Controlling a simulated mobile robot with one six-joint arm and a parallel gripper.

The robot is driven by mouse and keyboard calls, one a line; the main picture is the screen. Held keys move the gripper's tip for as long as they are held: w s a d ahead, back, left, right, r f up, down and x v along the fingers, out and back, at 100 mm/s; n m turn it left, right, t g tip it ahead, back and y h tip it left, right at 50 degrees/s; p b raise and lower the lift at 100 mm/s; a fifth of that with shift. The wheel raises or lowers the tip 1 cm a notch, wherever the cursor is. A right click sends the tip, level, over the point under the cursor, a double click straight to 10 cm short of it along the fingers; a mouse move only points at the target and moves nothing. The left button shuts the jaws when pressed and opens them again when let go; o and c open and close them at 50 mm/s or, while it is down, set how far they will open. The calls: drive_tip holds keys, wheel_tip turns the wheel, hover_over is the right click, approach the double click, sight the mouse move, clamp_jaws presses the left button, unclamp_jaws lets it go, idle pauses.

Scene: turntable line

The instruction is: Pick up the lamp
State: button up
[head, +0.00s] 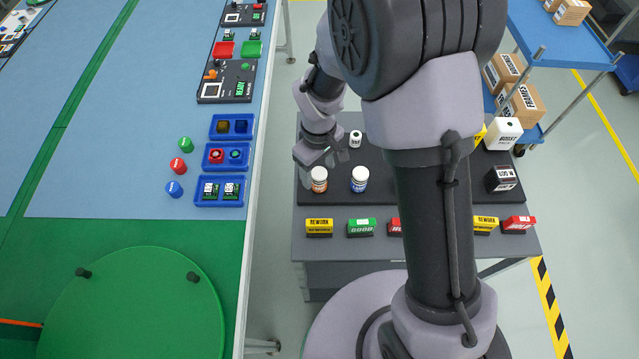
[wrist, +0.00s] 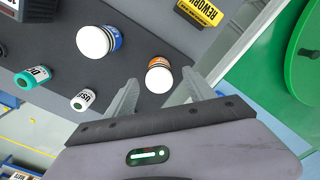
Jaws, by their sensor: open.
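No thing is plainly marked as a lamp. A small red round piece (head: 216,156) and a green round piece (head: 236,154) sit in a blue tray (head: 213,168) on the blue table at left; I cannot tell if either is the lamp. My gripper (head: 326,160) is open and empty, over the dark deck right of that table. In the wrist view its fingers (wrist: 160,95) point towards a white-capped orange bottle (wrist: 158,77), which also stands on the deck in the head view (head: 319,181). The bottle looks apart from the fingers.
A white-capped blue bottle (head: 359,179) and a small white cylinder (head: 355,139) stand nearby on the deck. Yellow, green and red label blocks (head: 361,227) line its front. A green turntable (head: 150,305) is at lower left. Green, red and blue pieces (head: 178,165) stand beside the trays.

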wheel_tip(320, 180, down, 5)
drive_tip(key=shift+w+r+b, duration=0.1)
drive_tip(key=shift+b, duration=0.65)
drive_tip(key=shift+c, duration=1.3)
clamp_jaws()
drive_tip(key=shift+r, duration=0.1)
